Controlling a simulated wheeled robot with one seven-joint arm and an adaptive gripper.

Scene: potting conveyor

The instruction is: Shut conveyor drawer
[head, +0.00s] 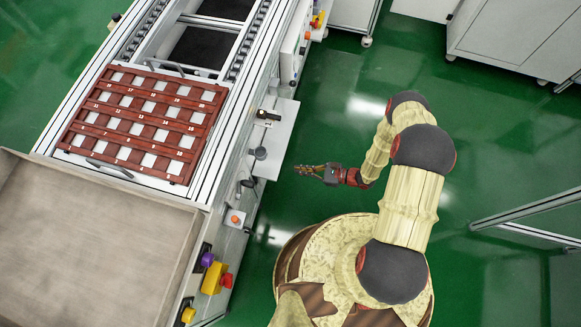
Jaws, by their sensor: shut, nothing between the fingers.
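The conveyor (236,150) runs along the left half of the head view. A pale, flat drawer-like panel (281,138) juts out from its right side, over the green floor. I take this to be the drawer, and it stands out from the conveyor. My gripper (303,170) is shut and empty, to the right of the panel's near end. It points left towards the conveyor, with a small gap seen between it and the panel. Its height relative to the panel is hard to tell.
A red-brown tray (72,141) with numbered cells lies on the conveyor. A large grey bin (90,240) is at the lower left. Coloured buttons (216,277) stick out from the conveyor's near end. White cabinets (515,40) stand at the upper right. Green floor is clear between.

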